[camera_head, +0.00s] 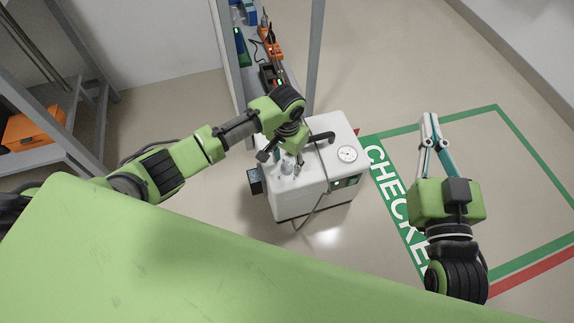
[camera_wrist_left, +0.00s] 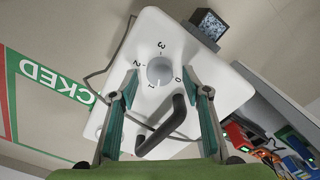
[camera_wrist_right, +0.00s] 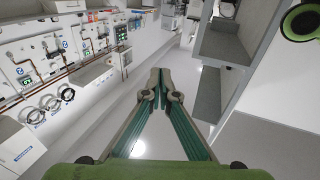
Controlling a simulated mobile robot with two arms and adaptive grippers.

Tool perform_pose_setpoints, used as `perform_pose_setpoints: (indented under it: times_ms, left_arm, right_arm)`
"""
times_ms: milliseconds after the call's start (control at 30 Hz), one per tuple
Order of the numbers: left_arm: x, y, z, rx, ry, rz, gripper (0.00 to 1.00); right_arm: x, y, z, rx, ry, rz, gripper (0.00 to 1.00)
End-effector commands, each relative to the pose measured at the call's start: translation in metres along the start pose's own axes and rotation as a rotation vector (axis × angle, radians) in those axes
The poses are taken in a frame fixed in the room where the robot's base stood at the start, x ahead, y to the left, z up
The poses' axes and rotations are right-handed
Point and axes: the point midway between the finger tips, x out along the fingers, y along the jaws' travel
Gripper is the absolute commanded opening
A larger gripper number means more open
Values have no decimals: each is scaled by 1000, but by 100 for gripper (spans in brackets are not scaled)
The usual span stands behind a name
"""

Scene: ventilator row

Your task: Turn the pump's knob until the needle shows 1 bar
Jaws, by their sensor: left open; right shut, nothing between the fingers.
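The pump (camera_head: 322,178) is a white box on the floor with a black handle (camera_head: 322,137) and a round white gauge (camera_head: 347,154) on top. The gauge's needle is too small to read. In the left wrist view the grey round knob (camera_wrist_left: 160,71) sits on the pump's top, with the marks 0, 1, 2 and 3 around it. My left gripper (camera_wrist_left: 167,86) is open above the top, one finger on each side of the knob; I cannot tell whether either touches it. My right gripper (camera_head: 430,118) is shut and empty, to the right of the pump over the floor.
A shelf (camera_head: 245,75) with devices stands behind the pump. An orange case (camera_head: 35,130) lies on a rack at the left. A green-framed floor area marked CHECKED (camera_head: 395,200) is right of the pump and looks empty. A hose (camera_head: 312,212) hangs at the pump's front.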

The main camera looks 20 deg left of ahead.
Motion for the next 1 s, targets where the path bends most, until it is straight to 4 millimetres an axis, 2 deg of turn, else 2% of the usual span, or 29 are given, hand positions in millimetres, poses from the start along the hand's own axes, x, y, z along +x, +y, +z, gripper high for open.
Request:
perform_pose_setpoints:
  times_ms: [133, 300, 600, 633, 767, 1000]
  left_arm:
    - [11, 0, 0, 0, 0, 0, 44]
    - [15, 0, 0, 0, 0, 0, 44]
    - [16, 0, 0, 0, 0, 0, 44]
    - [16, 0, 0, 0, 0, 0, 38]
    - [16, 0, 0, 0, 0, 0, 5]
    - [15, 0, 0, 5, 0, 0, 5]
  right_arm:
    - [0, -3, -20, 3, 101, -5, 0]
    - [0, -4, -33, 4, 160, -8, 0]
    - [-1, -4, -36, 4, 170, -9, 0]
    - [-1, -4, -36, 4, 170, -9, 0]
    - [-1, -4, -36, 4, 169, -9, 0]
    - [0, -4, -34, 4, 152, -8, 0]
